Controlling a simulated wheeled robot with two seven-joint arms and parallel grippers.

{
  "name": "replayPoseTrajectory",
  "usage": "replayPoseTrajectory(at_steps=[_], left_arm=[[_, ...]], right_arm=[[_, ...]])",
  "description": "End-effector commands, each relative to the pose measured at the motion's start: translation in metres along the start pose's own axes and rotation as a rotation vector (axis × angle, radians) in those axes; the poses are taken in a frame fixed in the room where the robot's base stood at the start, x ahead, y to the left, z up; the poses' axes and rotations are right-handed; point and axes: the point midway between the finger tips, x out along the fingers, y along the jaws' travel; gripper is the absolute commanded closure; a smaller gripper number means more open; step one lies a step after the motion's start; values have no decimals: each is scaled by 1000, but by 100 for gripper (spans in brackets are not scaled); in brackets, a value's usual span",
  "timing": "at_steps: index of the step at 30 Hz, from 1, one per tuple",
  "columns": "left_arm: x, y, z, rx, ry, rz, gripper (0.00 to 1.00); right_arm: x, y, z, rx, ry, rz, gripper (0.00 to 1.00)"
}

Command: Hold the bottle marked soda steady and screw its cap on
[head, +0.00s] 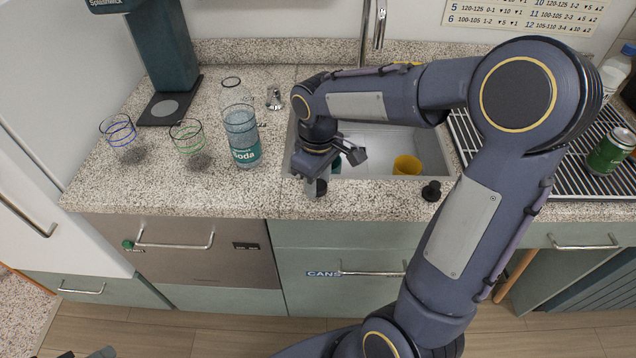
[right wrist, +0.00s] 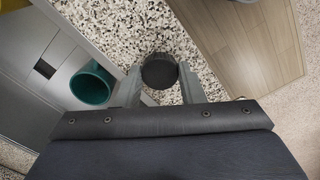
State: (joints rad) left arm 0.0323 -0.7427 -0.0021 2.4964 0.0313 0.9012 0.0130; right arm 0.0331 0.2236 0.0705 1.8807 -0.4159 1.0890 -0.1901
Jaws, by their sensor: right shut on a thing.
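The clear bottle marked soda (head: 243,137) stands upright on the speckled counter, left of the sink. It has a teal label, and its open mouth shows no cap. My right gripper (head: 334,172) is over the counter at the sink's front left edge, right of the bottle and apart from it. In the right wrist view its fingers (right wrist: 156,86) are shut on a round black cap (right wrist: 160,70), with the counter beneath. In the head view the gripper mostly hides the cap. My left gripper is not in clear view.
Two glasses, blue-rimmed (head: 118,131) and green-rimmed (head: 187,136), stand left of the bottle. A small metal item (head: 274,98) is behind it. The sink holds a yellow cup (head: 407,166) and a teal cup (right wrist: 92,84). A black stopper-like piece (head: 431,191) sits at the front edge.

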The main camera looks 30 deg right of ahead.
Motion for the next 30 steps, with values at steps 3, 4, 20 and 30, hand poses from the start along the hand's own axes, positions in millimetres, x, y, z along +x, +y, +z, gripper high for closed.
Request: replayPoseTrajectory(at_steps=[3, 4, 20, 30], left_arm=[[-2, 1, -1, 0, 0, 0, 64], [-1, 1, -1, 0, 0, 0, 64], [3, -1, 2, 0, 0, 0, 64], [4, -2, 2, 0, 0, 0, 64]], right_arm=[[-20, 0, -1, -1, 7, 2, 85], [-25, -4, -1, -4, 6, 2, 85], [-106, -114, -14, -6, 2, 0, 85], [-118, -140, -17, -1, 0, -1, 85]])
